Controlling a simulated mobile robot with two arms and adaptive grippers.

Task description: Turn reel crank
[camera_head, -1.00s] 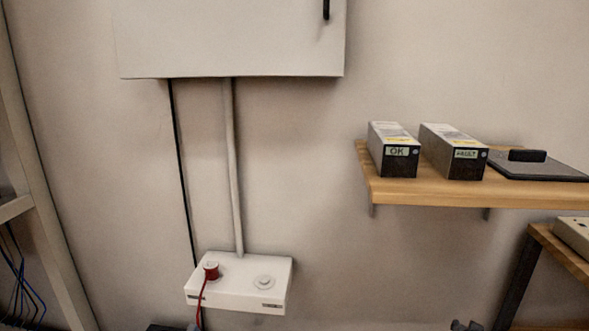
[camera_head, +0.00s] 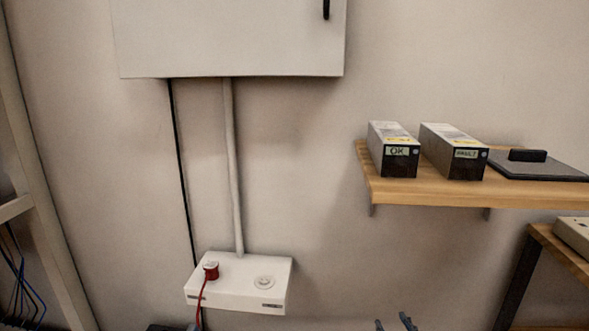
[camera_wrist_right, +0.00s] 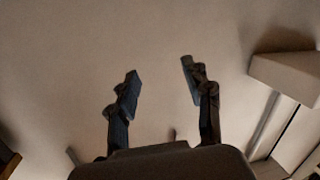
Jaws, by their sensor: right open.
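No reel or crank can be made out in either view. My right gripper (camera_head: 396,324) shows only as two dark fingertips at the bottom edge of the head view, below the wooden shelf. In the right wrist view the same gripper (camera_wrist_right: 160,88) is open, with its two fingers well apart and nothing between them. Bare wall lies behind the fingers. My left gripper is not in view.
A white box (camera_head: 238,286) with a red plug (camera_head: 211,271) and red cable is on the wall, below a wall cabinet (camera_head: 230,38). A wooden shelf (camera_head: 470,193) holds an OK module (camera_head: 393,150), a FAULT module (camera_head: 454,152) and a dark flat device (camera_head: 538,165). A rack post (camera_head: 45,180) stands left.

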